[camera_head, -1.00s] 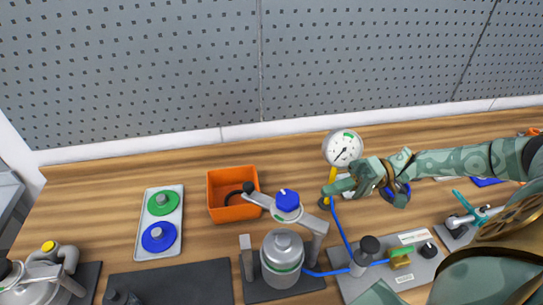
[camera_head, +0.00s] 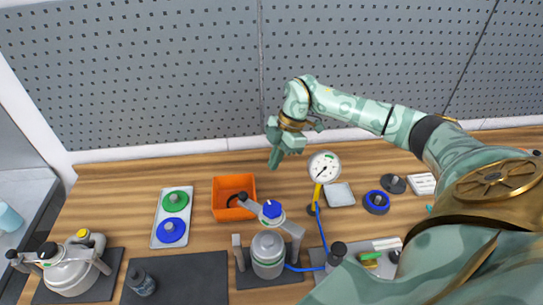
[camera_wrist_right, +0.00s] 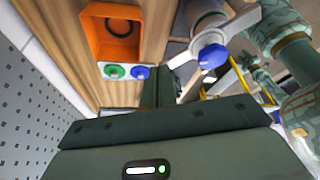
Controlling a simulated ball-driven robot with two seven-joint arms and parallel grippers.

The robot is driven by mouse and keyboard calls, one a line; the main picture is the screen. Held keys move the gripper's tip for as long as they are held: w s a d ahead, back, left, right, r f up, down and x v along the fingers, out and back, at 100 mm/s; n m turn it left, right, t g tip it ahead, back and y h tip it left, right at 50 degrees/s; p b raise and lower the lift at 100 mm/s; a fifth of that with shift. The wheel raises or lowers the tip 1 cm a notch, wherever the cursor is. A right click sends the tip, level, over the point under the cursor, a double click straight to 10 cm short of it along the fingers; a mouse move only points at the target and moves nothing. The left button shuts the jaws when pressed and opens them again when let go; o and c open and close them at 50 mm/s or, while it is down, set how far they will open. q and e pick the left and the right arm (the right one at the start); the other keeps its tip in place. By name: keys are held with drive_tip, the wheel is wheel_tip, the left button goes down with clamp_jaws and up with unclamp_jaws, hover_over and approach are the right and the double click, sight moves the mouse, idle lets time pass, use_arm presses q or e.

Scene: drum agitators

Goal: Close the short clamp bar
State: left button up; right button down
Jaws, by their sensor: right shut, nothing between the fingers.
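The middle drum (camera_head: 268,255) stands between two grey posts. A grey clamp bar (camera_head: 255,207) with a blue knob (camera_head: 272,209) is joined to the right post (camera_head: 297,238). It points back and left toward the orange bin, clear of the free left post (camera_head: 238,252), so it looks swung open. I cannot tell by its length whether it is the short one. The blue knob also shows in the wrist view (camera_wrist_right: 212,56). My right gripper (camera_head: 275,158) is shut and empty, high behind the bin and gauge. My left gripper is out of view.
An orange bin (camera_head: 233,216) holds a black ring. A white gauge (camera_head: 323,167) on a yellow stem stands right of the bar. A tray (camera_head: 156,238) has green and blue discs. Another clamped drum (camera_head: 72,275) is at left. A blue hose (camera_head: 321,230) runs beside the drum.

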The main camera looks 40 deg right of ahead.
sight(249, 200)
drive_tip(key=a+f+p, duration=0.2)
drive_tip(key=a+f, duration=0.4)
drive_tip(key=shift+w+a+p, duration=0.25)
drive_tip(key=shift+w+p, duration=0.05)
drive_tip(key=shift+w, duration=0.05)
drive_tip(key=shift+f, duration=0.1)
